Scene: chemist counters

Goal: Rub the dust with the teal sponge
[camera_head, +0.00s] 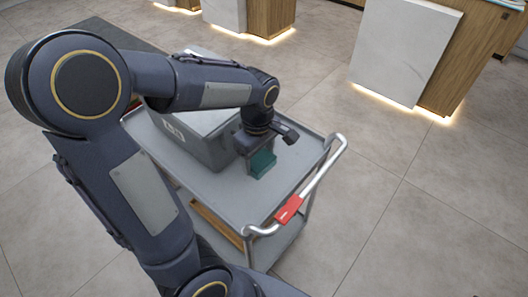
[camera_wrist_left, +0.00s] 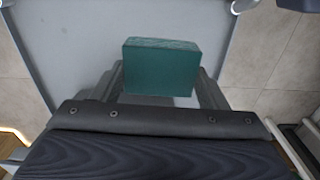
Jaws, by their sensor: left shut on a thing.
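The teal sponge (camera_head: 263,163) is a small block at the cart's top, right of the grey box. My left gripper (camera_head: 258,158) points down over the cart and is shut on the sponge. In the left wrist view the sponge (camera_wrist_left: 161,67) sits between the two fingers of my left gripper (camera_wrist_left: 162,88). I cannot tell whether its underside touches the cart top. I cannot make out any dust on the visible grey surface. My right gripper is not in view.
The grey cart top (camera_head: 235,205) has bare room in front of the sponge. A grey box (camera_head: 203,146) stands on it to the left. A metal handle (camera_head: 325,178) with a red part (camera_head: 289,209) edges the right side. Counters (camera_head: 405,45) stand farther back across open floor.

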